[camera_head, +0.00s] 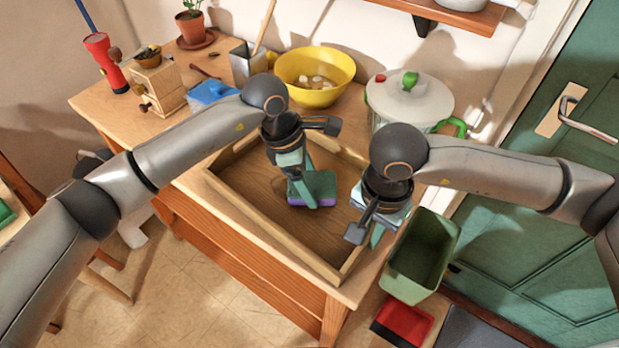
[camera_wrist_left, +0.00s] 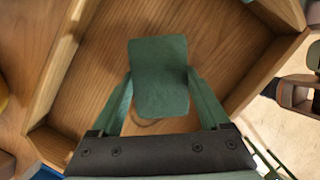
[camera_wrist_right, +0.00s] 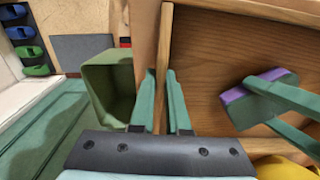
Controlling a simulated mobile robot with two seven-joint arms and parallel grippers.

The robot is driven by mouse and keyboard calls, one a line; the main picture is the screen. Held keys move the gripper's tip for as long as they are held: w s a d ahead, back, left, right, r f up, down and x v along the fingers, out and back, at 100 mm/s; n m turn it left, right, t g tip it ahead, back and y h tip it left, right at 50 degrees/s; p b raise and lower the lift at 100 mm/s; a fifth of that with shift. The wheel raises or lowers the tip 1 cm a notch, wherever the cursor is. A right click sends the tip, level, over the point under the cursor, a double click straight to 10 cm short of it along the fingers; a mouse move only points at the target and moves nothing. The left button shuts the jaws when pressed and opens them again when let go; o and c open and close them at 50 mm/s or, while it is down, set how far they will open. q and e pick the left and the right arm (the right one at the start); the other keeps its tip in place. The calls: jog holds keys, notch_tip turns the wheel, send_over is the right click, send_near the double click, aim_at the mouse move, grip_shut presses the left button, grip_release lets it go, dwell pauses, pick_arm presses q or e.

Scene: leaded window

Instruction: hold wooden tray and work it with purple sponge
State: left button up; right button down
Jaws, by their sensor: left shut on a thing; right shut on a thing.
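The wooden tray (camera_head: 255,196) lies on the wooden table, its low walls around a flat floor. My left gripper (camera_head: 303,190) points down inside the tray, shut on the purple sponge (camera_head: 322,189). The sponge has a green upper face and a purple lower layer; in the left wrist view the green face (camera_wrist_left: 160,72) sits between the fingers. It is at the tray floor; contact is hard to tell. My right gripper (camera_head: 377,236) is shut on the tray's right wall, which runs between its fingers in the right wrist view (camera_wrist_right: 167,45).
Behind the tray stand a yellow bowl (camera_head: 329,97) with pale pieces and a white lidded pot (camera_head: 408,100). A blue item (camera_head: 208,95), a coffee grinder (camera_head: 160,84) and a metal holder (camera_head: 246,62) stand back left. A green bin (camera_head: 420,258) is beside the table, right.

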aim_at(276, 171)
pick_arm(q)
jog(key=shift+f, duration=0.7)
jog(key=shift+w+a, duration=0.1)
jog(key=shift+a, duration=0.05)
jog(key=shift+w+a, duration=1.1)
jog(key=shift+a, duration=0.15)
jog(key=shift+w+a+f, duration=0.2)
jog(key=shift+w+a, duration=1)
jog(key=shift+a, duration=0.25)
jog(key=shift+w+a, duration=1)
jog(key=shift+a, duration=0.3)
jog(key=shift+w+a+r, duration=0.1)
